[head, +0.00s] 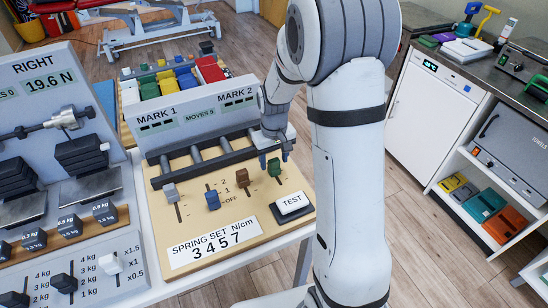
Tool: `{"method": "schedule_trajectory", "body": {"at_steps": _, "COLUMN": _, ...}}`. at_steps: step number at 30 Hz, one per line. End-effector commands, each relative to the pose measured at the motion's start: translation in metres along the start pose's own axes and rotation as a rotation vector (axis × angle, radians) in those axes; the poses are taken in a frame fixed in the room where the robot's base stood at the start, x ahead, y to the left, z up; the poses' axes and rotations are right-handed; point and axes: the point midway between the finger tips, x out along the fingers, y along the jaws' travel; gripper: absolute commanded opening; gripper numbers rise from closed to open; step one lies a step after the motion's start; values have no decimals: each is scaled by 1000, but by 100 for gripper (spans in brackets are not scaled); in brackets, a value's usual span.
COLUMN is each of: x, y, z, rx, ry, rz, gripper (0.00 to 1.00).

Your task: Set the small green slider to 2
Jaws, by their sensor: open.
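The small green slider (274,169) is the rightmost of several small sliders on the beige panel (160,254) of the spring tester. It stands farther back than the blue slider (212,200) and the brown slider (244,199). A scale with 2, 1 and OFF is printed between the blue and brown sliders; I cannot tell exactly which mark the green one lines up with. My gripper (274,158) points down with open fingers just behind and above the green slider. I cannot tell whether they touch it.
A white TEST button (292,204) sits right of the brown slider. Spring rods (195,160) run behind the sliders, below the upright MARK board (178,122). A weight rig (82,155) stands left. My arm hides the panel's right surroundings.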

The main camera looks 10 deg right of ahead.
Motion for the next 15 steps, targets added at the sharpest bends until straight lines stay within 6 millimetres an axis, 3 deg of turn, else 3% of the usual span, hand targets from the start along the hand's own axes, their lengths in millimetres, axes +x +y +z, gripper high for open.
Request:
{"method": "schedule_trajectory", "body": {"at_steps": 7, "x": 1, "y": 0, "z": 0, "rx": 0, "ry": 0, "rz": 0, "gripper": 53}}
{"method": "schedule_trajectory", "body": {"at_steps": 15, "x": 1, "y": 0, "z": 0, "rx": 0, "ry": 0, "rz": 0, "gripper": 31}}
